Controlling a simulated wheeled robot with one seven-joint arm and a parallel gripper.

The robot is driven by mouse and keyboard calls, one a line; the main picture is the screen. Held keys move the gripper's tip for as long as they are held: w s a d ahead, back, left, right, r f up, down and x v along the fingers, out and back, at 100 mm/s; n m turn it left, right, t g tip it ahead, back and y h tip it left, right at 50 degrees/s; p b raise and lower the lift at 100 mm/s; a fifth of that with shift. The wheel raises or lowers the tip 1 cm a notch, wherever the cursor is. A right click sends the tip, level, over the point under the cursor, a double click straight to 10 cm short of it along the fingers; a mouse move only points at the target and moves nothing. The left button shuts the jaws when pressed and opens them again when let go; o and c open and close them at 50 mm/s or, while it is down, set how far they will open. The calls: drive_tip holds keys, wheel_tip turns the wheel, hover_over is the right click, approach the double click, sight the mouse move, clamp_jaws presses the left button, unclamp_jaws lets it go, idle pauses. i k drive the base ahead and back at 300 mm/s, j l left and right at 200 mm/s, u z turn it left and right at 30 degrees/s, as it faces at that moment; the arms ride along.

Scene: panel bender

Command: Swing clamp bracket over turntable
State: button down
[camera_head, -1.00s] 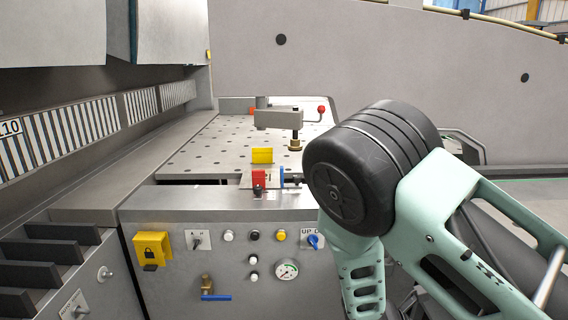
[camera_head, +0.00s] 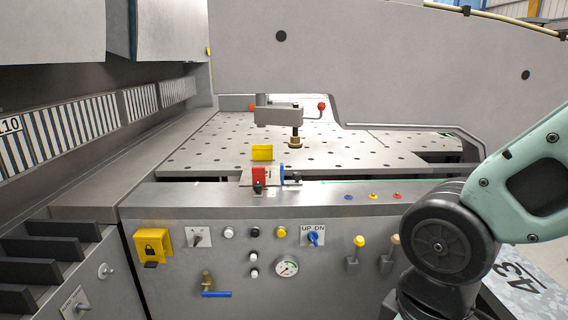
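The clamp bracket (camera_head: 278,114) is a grey arm on a post at the back of the table. A brass-coloured foot (camera_head: 295,140) hangs from its right end, and a lever with a red knob (camera_head: 321,106) points right. The turntable is not clearly distinguishable; the grey perforated table top (camera_head: 215,150) lies below and around the bracket. The bracket's arm points to the right across the table. My gripper is outside the picture; only links of my arm show at the right.
A front panel carries a yellow lock box (camera_head: 152,246), a gauge (camera_head: 286,267), a blue-handled valve (camera_head: 215,294) and several buttons. A rail (camera_head: 420,127) bounds the right side.

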sight(289, 116)
drive_tip(key=i+j, duration=0.45)
drive_tip(key=j, duration=0.25)
drive_tip(key=i+j, duration=0.1)
drive_tip(key=i, duration=0.7)
drive_tip(key=i+j, duration=0.1)
drive_tip(key=i, duration=0.65)
drive_tip(key=u, duration=0.05)
